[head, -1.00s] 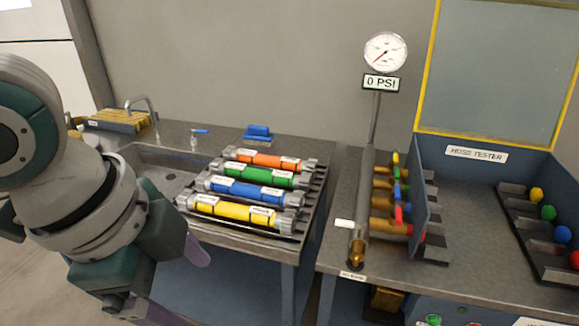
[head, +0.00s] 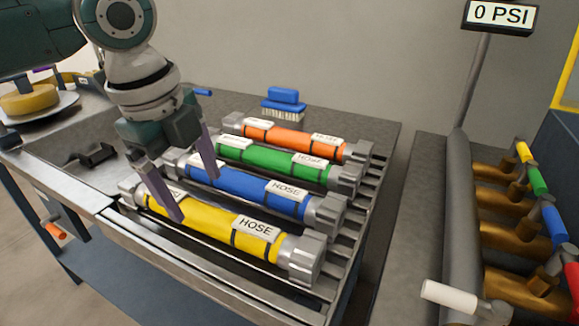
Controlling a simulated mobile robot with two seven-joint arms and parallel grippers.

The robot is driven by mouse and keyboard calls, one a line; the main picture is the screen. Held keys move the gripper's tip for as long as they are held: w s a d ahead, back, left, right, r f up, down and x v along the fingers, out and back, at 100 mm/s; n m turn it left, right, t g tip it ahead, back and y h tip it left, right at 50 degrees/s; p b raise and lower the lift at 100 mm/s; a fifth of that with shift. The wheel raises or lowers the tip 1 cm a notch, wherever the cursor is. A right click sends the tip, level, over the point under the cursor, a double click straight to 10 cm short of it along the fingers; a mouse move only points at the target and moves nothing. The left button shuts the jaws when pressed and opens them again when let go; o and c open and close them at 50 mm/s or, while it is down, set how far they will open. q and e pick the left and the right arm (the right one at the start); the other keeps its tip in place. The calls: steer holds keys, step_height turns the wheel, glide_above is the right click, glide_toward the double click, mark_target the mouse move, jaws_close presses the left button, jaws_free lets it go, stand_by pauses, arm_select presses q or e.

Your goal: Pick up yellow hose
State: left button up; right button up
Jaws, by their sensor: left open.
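The yellow hose (head: 205,224) lies nearest the front on a slatted metal rack, with grey metal end fittings and white HOSE labels. My left gripper (head: 194,198) points down over its left part. The jaws are apart: one finger is in front of the hose's left part, the other reaches to the blue hose (head: 245,191) behind it. I cannot tell whether either finger touches a hose. The fingers hide a bit of both hoses. My right gripper is not in view.
The green hose (head: 272,161) and orange hose (head: 290,140) lie behind, parallel and close. A blue brush (head: 283,100) stands beyond them. At right are a grey pipe (head: 463,220) with brass valves and a 0 PSI display (head: 499,15).

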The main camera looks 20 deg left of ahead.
mark_target(202, 210)
arm_select(q)
step_height(202, 210, down, 5)
steer(key=shift+d+r+b, duration=0.1)
steer(key=shift+r+b, duration=0.05)
steer(key=shift+b, duration=0.25)
steer(key=shift+w+f, duration=0.25)
steer(key=shift+f, duration=0.3)
steer(key=shift+r, duration=0.1)
jaws_close()
